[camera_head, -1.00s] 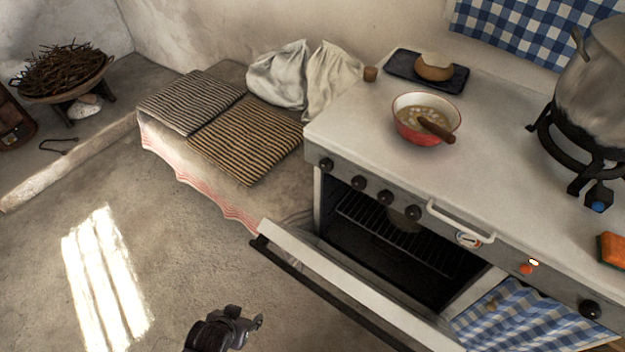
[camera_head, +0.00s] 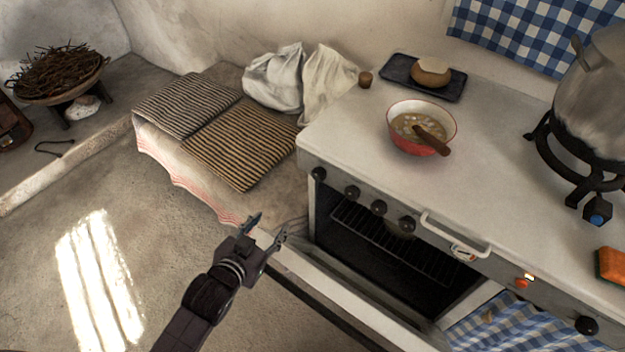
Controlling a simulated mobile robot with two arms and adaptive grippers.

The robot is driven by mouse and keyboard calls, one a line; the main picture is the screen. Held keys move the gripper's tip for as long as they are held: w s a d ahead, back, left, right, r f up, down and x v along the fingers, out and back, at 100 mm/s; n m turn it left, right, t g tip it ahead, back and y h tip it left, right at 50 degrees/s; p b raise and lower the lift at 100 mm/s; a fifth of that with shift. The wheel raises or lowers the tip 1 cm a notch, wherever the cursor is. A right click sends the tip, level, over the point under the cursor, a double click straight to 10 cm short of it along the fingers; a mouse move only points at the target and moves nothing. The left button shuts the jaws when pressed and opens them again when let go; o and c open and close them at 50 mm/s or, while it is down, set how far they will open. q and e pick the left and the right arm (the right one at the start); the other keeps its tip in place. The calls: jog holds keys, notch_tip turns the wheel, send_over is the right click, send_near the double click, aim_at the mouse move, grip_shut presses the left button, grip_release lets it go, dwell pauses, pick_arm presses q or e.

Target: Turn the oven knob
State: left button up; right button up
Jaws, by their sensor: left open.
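The white oven (camera_head: 330,143) stands on the right with its door (camera_head: 335,292) hanging open and a dark rack inside. Several black knobs sit in a row on its front panel: the leftmost knob (camera_head: 318,173), a second knob (camera_head: 352,192), a third knob (camera_head: 378,207) and a fourth knob (camera_head: 407,223). Another black knob (camera_head: 587,325) is at the far right of the panel. My left gripper (camera_head: 268,228) is open and empty, in front of the oven's left end, over the open door's left end in the picture. It is apart from the knobs. My right gripper is not in view.
A white handle bar (camera_head: 455,235) and a gauge (camera_head: 463,253) are right of the knobs. On top are a red bowl (camera_head: 420,127) with a spoon, a dark tray (camera_head: 452,90) and a large pot (camera_head: 597,95). A bench with striped cushions (camera_head: 240,148) is at left.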

aim_at(316, 177)
pick_arm(q)
jog(key=w+d+r+m+t+h, duration=0.1)
jog(key=w+d+h, duration=0.1)
jog(key=w+d, duration=0.1)
jog(key=w+d+r+m+t+h, duration=0.1)
jog(key=w+d+m+h, duration=0.1)
jog(key=w+d, duration=0.2)
jog(key=w+d+r+m+h, duration=0.2)
jog(key=w+d, duration=0.1)
jog(key=w, duration=0.1)
jog(key=shift+d+r+t+h, duration=0.1)
jog(key=shift+d+t+h, duration=0.2)
jog(key=shift+t+h, duration=0.1)
jog(key=shift+c, duration=0.5)
jog(key=c, duration=1.1)
